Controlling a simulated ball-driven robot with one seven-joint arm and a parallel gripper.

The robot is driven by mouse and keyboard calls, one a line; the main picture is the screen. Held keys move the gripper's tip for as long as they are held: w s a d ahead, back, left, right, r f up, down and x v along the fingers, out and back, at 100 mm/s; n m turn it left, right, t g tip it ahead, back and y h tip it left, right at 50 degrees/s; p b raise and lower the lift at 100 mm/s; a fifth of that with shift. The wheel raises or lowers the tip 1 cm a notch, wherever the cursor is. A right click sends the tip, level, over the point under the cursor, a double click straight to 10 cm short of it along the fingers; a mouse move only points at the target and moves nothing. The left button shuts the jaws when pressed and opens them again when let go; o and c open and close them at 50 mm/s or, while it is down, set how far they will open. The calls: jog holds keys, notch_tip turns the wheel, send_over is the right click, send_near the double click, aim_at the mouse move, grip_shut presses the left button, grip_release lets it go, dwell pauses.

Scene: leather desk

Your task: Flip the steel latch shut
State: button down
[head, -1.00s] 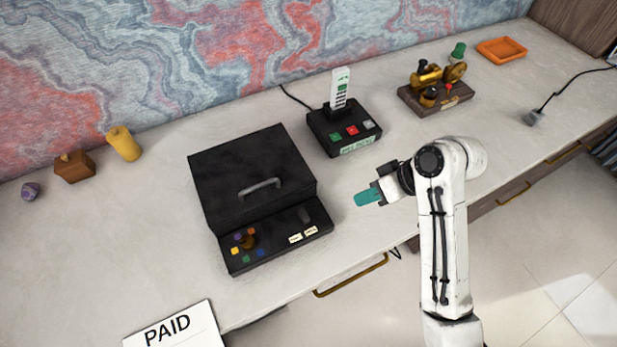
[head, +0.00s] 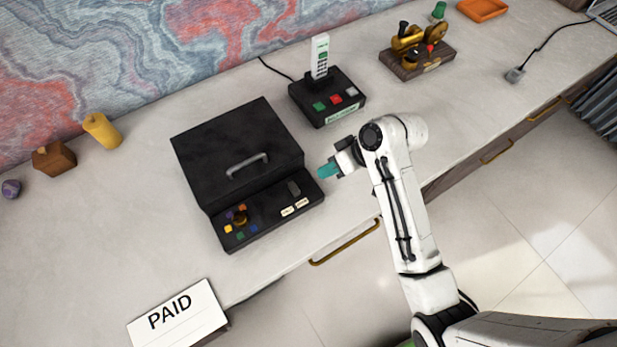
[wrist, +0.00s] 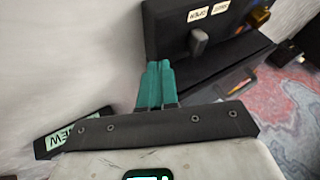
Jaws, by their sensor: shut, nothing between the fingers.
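The steel latch looks to be the small grey lever (head: 294,188) on the front panel of the black box (head: 226,170). It also shows in the wrist view (wrist: 199,42), beside two cream labels (wrist: 209,11) whose words I cannot read for sure. I cannot tell which way the latch is set. My gripper (head: 328,169), with teal fingers, is to the right of the box's front panel, close to the latch but apart from it. In the wrist view the fingers (wrist: 158,70) are together and empty, with the latch ahead and slightly right.
A black button box (head: 328,101) holding a white remote (head: 320,56) stands behind my gripper. A brass device (head: 416,52) is at the back right. A PAID card (head: 174,314) lies at the front left. The lid handle (head: 247,166) rises from the box.

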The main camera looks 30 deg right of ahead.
aim_at(281, 195)
jog(key=a, duration=0.1)
jog(key=a+f, duration=0.1)
jog(key=a+p, duration=0.1)
jog(key=shift+w+a+f, duration=0.15)
jog(key=shift+w+f, duration=0.15)
jog(key=shift+w, duration=0.1)
jog(key=shift+a+f, duration=0.1)
jog(key=shift+a, duration=0.75)
jog(key=a+p, duration=0.1)
jog(key=a, duration=0.3)
jog(key=shift+a, duration=0.35)
jog(key=shift+d+p, duration=0.15)
jog(key=shift+p, duration=0.15)
